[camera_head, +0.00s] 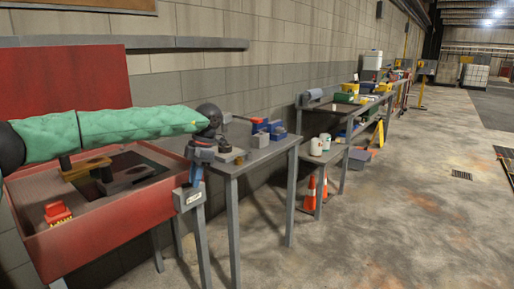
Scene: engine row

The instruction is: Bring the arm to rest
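My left arm (110,132), in a green padded sleeve, reaches in from the left across the red parts-washer-like basin. It ends in a dark rounded wrist (208,117). My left gripper (195,177) hangs below the wrist, pointing down, by the basin's front right corner. It is small and dark against the background, so I cannot tell whether its fingers are open or shut. Nothing held in it can be made out. My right gripper is not in view.
The red basin (105,235) holds a small red object (57,212). A grey box (188,197) is at its corner. A grey table (265,153) with blue boxes (268,129) stands beside it. Orange cones (309,193) stand beyond.

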